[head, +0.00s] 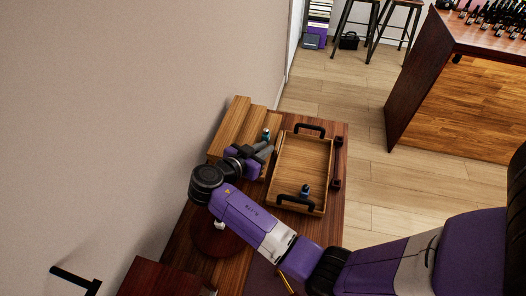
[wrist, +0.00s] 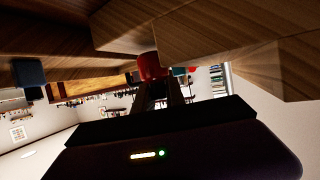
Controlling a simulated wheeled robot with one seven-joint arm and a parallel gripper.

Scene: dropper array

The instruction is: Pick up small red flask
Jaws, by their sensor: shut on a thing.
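The small red flask (wrist: 152,66) shows in the wrist view at the tips of my gripper (wrist: 160,92). The fingers are shut on it, and it sits close to the wooden step blocks. In the head view my gripper (head: 264,153) is beside the stepped wooden stand, near the left edge of the tray. I cannot make out the red flask in the head view; the gripper hides it.
A small teal bottle (head: 266,134) stands on the stepped wooden stand (head: 232,122), just beyond my gripper. A wooden tray (head: 302,152) with black handles lies to the right, with a dark blue bottle (head: 305,189) near its front handle. A wall borders the left side.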

